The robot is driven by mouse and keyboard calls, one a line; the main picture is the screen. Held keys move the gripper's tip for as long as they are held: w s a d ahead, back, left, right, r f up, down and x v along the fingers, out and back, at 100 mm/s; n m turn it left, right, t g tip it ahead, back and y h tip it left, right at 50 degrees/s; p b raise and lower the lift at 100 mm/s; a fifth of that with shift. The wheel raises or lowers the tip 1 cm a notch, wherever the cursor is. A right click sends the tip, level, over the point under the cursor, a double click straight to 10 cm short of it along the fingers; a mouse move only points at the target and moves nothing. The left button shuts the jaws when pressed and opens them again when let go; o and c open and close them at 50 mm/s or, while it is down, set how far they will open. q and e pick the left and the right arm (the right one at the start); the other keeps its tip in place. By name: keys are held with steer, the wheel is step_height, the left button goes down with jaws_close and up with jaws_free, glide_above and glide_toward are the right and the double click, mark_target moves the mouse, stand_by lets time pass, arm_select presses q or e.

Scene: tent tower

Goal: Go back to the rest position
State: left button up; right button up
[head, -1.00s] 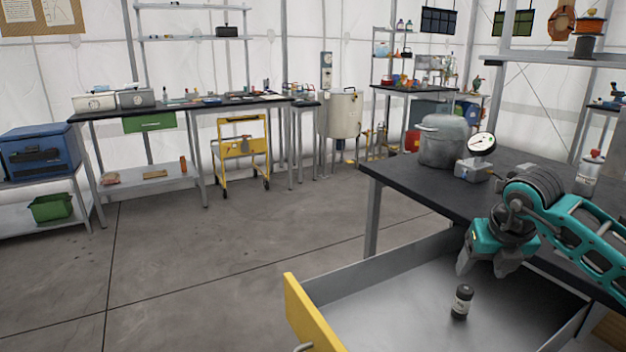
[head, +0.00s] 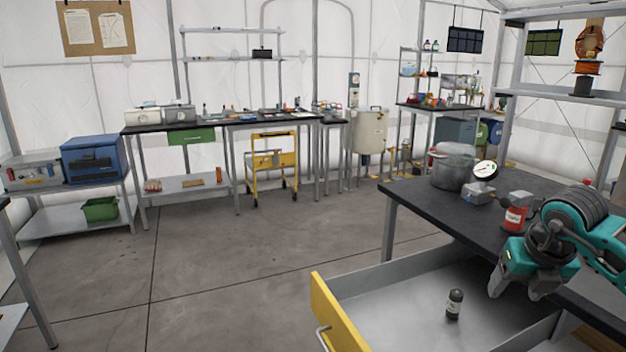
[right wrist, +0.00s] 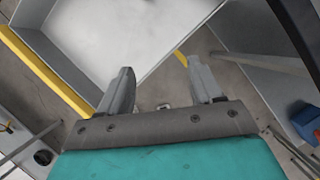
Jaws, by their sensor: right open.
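My right gripper (head: 517,290) is teal and grey and hangs above the right part of an open drawer (head: 390,304) in the head view. It is open and empty, and its two spread fingers (right wrist: 162,88) show in the right wrist view with nothing between them. A small dark bottle with a grey label (head: 454,304) stands upright in the drawer, left of the gripper and apart from it. My left gripper is in neither view now.
The drawer has a yellow front (head: 338,318) and sticks out below a black-topped bench (head: 440,205). On the bench stand a grey pot (head: 452,168), a dial gauge (head: 484,172) and a red bottle (head: 514,214). The floor (head: 240,260) to the left is clear.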

steer(key=s+a+n+t+y, duration=0.1)
steer(key=s+a+n+y, duration=0.15)
steer(key=a+y, duration=1.4)
steer(key=s+a+r+m+t, duration=0.2)
steer(key=a+r+m+t, duration=0.55)
steer(key=a+r, duration=0.2)
steer(key=d+f+m+t+h, duration=0.3)
steer(key=d+m+h, duration=0.3)
steer(key=m, duration=0.4)
steer(key=d+f+m+t+h, duration=0.2)
steer(key=d+m+t+h, duration=0.25)
steer(key=m+h, duration=0.45)
steer(key=s+d+f+m+g+h, duration=0.3)
steer(key=s+d+f+m+g, duration=0.15)
steer(key=f, duration=0.35)
steer(key=s+a+f+m+g+y, duration=0.1)
steer(key=s+a+f+m+g, duration=0.1)
steer(key=s+f+g, duration=0.65)
steer(key=s+a+f+m+g+y, duration=0.15)
steer(key=s+f+g, duration=0.35)
steer(key=s, duration=0.6)
steer(key=w+a+f+t+y, duration=0.1)
steer(key=w+a+f+t, duration=0.2)
steer(key=w+f+t, duration=0.4)
steer(key=shift+w+f+n+t+y+p, duration=0.15)
steer(key=shift+f+n+t+y+p, duration=0.2)
steer(key=shift+f+t, duration=0.45)
